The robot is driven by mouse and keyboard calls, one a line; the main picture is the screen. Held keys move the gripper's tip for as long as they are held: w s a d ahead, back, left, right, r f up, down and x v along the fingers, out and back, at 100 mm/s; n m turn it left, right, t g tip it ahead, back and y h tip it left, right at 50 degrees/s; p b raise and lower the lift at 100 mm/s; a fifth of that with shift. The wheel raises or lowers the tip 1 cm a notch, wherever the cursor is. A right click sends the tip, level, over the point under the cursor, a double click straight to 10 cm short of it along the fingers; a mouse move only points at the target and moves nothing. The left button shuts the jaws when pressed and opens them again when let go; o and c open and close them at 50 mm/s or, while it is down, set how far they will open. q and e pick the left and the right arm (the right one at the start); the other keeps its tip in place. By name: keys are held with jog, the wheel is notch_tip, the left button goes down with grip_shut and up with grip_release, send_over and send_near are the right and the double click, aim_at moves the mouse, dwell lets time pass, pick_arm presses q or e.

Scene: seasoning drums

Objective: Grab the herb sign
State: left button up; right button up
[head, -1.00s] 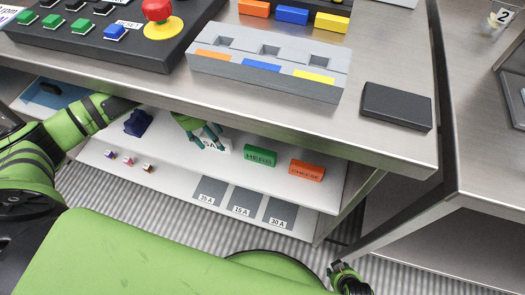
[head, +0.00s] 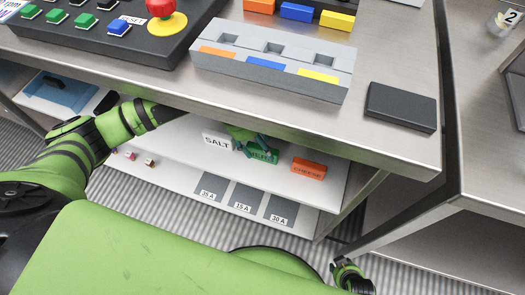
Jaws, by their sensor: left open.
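The herb sign (head: 263,155) is a small green block with dark lettering, on the white shelf under the steel table. My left gripper (head: 252,147) reaches in under the table edge and is at the herb sign, with its fingers open and partly covering the sign's left part. I cannot tell whether the fingers touch it. The white salt sign (head: 217,142) stands just left of it and the orange cheese sign (head: 308,168) to its right. My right gripper (head: 347,275) is low at the bottom right, away from the shelf; its fingers are too small to read.
The steel table edge (head: 330,140) overhangs the shelf. On the table are a grey slotted block (head: 268,85), a black box (head: 400,107) and a button panel (head: 110,40). A lower shelf has dark squares labelled 35 A, 15 A and 30 A. A blue tray (head: 62,92) is at left.

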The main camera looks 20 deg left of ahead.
pick_arm(q)
jog(key=x, duration=0.2)
jog(key=shift+a+f, duration=0.1)
jog(key=shift+f, duration=0.35)
grip_shut()
